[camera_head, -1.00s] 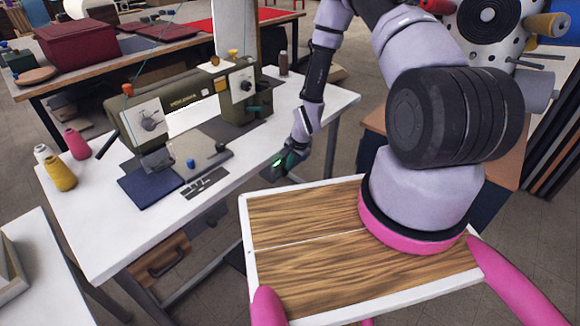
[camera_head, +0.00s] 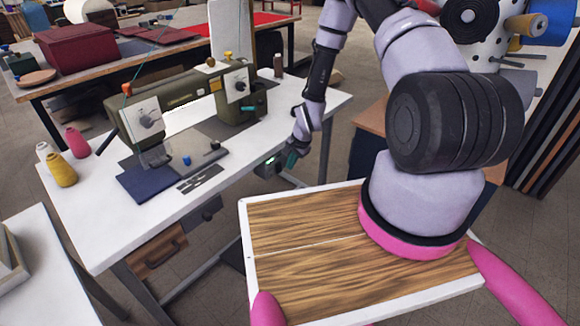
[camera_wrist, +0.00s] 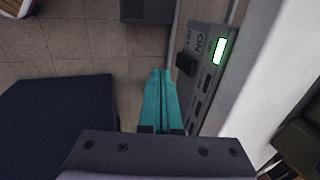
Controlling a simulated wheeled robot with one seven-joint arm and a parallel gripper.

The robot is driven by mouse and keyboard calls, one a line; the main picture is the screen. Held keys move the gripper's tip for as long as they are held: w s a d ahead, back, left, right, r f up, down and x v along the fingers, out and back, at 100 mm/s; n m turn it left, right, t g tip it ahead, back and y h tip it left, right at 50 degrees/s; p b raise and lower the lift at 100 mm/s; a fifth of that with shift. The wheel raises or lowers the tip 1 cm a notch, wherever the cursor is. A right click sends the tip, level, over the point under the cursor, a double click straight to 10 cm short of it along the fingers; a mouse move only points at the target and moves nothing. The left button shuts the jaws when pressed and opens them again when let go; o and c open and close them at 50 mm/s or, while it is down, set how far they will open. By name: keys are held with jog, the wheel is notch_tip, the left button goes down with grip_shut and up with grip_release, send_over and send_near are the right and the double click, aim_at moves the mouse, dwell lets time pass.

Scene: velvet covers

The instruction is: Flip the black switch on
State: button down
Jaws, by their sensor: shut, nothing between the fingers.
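A grey switch panel (camera_wrist: 205,75) is fixed by the edge of the white table. In the wrist view it carries a black switch (camera_wrist: 186,63), the label ON and a lit green-white indicator (camera_wrist: 219,50). In the head view the panel (camera_head: 268,167) is small, and the switch itself cannot be made out. My gripper (camera_wrist: 160,76) has teal fingers that are shut and empty. Their tips lie just left of the black switch in the wrist view, with a narrow gap showing. In the head view my gripper (camera_head: 290,160) is just right of the panel, below the tabletop's front edge.
A green sewing machine (camera_head: 185,100) stands on the white table (camera_head: 95,225), with thread spools (camera_head: 62,170) at its left and a folded blue cloth (camera_head: 147,183) in front. A drawer (camera_head: 155,250) hangs below.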

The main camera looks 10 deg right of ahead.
jog(key=w+v, duration=0.1)
jog(key=v, duration=0.9)
jog(key=shift+a+r, duration=0.15)
jog(key=shift+a, duration=0.2)
jog(key=s+d+r+n+t+h, duration=0.1)
jog(key=d+r+n, duration=0.1)
jog(key=r, duration=1.2)
jog(key=s+d+r+n+t, duration=0.1)
jog(key=d+r, duration=0.1)
jog(key=r, duration=1.3)
jog(key=s+r+n+t, duration=0.2)
jog(key=s+r+n, duration=0.1)
jog(key=s+r, duration=1.7)
jog(key=shift+s+r+n+y, duration=0.15)
jog(key=shift+s+n+y, duration=0.2)
jog(key=shift+s, duration=0.25)
